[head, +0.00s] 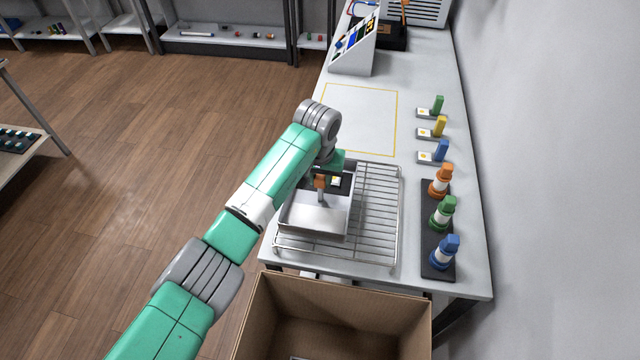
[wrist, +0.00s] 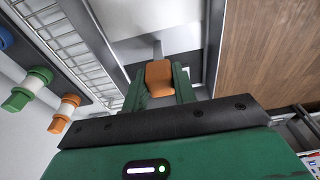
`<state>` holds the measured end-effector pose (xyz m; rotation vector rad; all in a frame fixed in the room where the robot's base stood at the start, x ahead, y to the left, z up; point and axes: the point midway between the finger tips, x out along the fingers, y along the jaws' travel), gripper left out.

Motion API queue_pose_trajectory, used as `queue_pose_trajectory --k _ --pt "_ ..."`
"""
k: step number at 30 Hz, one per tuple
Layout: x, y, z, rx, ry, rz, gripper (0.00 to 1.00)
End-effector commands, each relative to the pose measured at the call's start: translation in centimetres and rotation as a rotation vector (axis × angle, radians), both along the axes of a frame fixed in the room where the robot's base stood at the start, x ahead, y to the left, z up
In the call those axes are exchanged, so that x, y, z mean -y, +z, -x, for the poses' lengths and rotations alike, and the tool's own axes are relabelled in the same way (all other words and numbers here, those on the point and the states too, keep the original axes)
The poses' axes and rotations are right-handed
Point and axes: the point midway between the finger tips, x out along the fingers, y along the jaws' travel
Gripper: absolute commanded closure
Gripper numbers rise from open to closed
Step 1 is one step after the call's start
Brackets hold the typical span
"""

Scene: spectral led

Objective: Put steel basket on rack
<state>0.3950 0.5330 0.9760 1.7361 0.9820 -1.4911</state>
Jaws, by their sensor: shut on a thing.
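The steel basket (head: 318,218) is a shallow rectangular metal tray, over the left part of the wire rack (head: 378,215). I cannot tell whether it rests on the wires or hangs just above them. My gripper (head: 322,181) is at the basket's far side, shut on its orange handle (wrist: 159,76). In the wrist view the green fingers (wrist: 160,85) sit on both sides of the orange grip, and the steel basket (wrist: 183,22) extends beyond it. The rack (wrist: 67,40) also shows there. My arm hides part of the basket's far left side.
A cardboard box (head: 340,310) stands open in front of the table. A dark strip (head: 436,272) with orange, green and blue bottles lies right of the rack. Small coloured items on white plates (head: 427,156) line the right edge. A yellow-outlined area (head: 360,118) behind is clear.

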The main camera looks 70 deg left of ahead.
Motion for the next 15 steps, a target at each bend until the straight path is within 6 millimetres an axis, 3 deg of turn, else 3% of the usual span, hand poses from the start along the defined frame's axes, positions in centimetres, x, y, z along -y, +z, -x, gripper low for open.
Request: queue_pose_trajectory --k 3,13,14,15 --pt "0.0 -2.1 0.1 -0.002 0.0 -0.001 1.0" --pt "0.0 -2.3 0.0 0.0 0.0 -0.001 1.0" --pt "0.0 -2.4 0.1 -0.001 0.0 -0.001 0.71" --pt "0.0 -2.4 0.1 -0.001 0.0 -0.001 0.63"
